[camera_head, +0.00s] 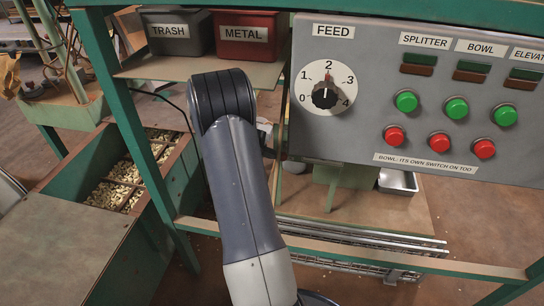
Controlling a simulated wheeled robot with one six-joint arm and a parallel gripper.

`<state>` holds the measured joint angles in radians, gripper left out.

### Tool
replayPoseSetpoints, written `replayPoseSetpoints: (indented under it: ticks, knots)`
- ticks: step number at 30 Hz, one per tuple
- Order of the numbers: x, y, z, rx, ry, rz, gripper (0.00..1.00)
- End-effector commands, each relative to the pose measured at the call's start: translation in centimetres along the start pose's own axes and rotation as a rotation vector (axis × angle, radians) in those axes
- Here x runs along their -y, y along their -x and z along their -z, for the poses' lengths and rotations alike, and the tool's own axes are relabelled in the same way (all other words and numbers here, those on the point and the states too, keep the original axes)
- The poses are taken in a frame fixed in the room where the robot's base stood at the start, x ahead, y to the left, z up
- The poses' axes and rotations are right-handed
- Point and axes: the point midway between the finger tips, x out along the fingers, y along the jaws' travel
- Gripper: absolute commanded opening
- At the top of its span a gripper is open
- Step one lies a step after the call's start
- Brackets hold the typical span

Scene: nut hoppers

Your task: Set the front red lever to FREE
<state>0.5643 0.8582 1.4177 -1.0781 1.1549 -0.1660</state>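I see no red lever and no FREE marking in this view. My arm rises from the bottom middle and bends at a dark joint in front of the shelf. My gripper is not visible; the arm's far end is hidden behind its own links. A small dark and red bit shows beside the arm near the panel's lower left edge, too small to identify.
A grey control panel (350,135) carries a FEED dial (325,96) pointing near 2, with green and red buttons. TRASH (172,32) and METAL (245,34) bins stand on a shelf. Green frame posts (120,110) surround it. A hopper of nuts (118,185) is at left.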

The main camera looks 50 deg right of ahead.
Motion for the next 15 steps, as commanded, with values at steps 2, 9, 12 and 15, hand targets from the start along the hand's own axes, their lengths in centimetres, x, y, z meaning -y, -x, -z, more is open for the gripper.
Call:
replayPoseSetpoints:
  ticks: [2,9,12,15]
  knots:
    - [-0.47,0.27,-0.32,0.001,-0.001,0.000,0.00]
    - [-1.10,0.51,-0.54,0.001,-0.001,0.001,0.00]
    - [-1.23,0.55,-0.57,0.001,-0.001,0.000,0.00]
    - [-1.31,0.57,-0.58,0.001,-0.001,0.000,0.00]
